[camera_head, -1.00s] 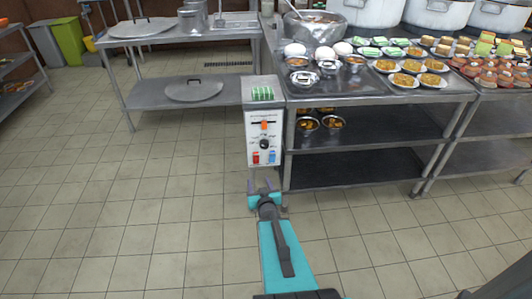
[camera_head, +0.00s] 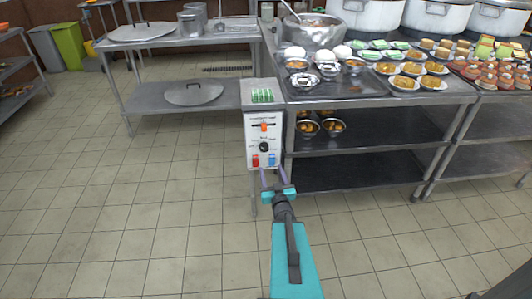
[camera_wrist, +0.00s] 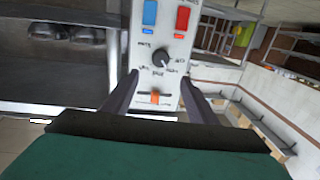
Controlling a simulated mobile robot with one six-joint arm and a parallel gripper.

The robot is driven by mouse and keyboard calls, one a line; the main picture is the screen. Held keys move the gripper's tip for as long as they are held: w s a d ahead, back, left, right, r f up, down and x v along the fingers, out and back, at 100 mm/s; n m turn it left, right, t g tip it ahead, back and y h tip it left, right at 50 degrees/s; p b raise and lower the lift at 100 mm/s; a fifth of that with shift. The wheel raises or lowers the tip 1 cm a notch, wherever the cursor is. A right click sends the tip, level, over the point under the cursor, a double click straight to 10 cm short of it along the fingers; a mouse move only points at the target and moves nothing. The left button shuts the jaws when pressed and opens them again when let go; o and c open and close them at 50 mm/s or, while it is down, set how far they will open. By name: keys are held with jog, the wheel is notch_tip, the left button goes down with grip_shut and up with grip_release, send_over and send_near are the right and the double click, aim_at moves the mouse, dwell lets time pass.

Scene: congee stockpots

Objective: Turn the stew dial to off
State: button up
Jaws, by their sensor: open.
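The stew dial is a black round knob (camera_head: 264,147) on the white control panel (camera_head: 251,160) at the end of the steel counter. In the wrist view the dial (camera_wrist: 161,57) sits ahead of my gripper, on the panel (camera_wrist: 139,22), with small labels around it that I cannot read clearly. My gripper (camera_head: 274,178) has its fingers apart, in front of the panel's lower edge. In the wrist view the open fingers of my gripper (camera_wrist: 157,82) flank the panel, with the dial between them and no contact visible.
The panel also carries an orange slider (camera_head: 264,127), a red switch (camera_head: 255,161) and a blue switch (camera_head: 272,159). A green patterned item (camera_head: 263,96) lies on top. Food bowls and plates crowd the counter at right. The tiled floor (camera_head: 130,220) at left is clear.

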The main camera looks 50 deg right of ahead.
jog(key=shift+w+f, duration=0.1)
jog(key=shift+w, duration=0.05)
jog(key=b, duration=1.3)
send_near(265, 149)
jog(key=x, duration=0.3)
jog(key=shift+b+x, duration=0.3)
jog(key=shift+x, duration=2.3)
jog(key=c, duration=1.1)
jog(key=shift+o, duration=0.2)
jog(key=shift+d, duration=0.1)
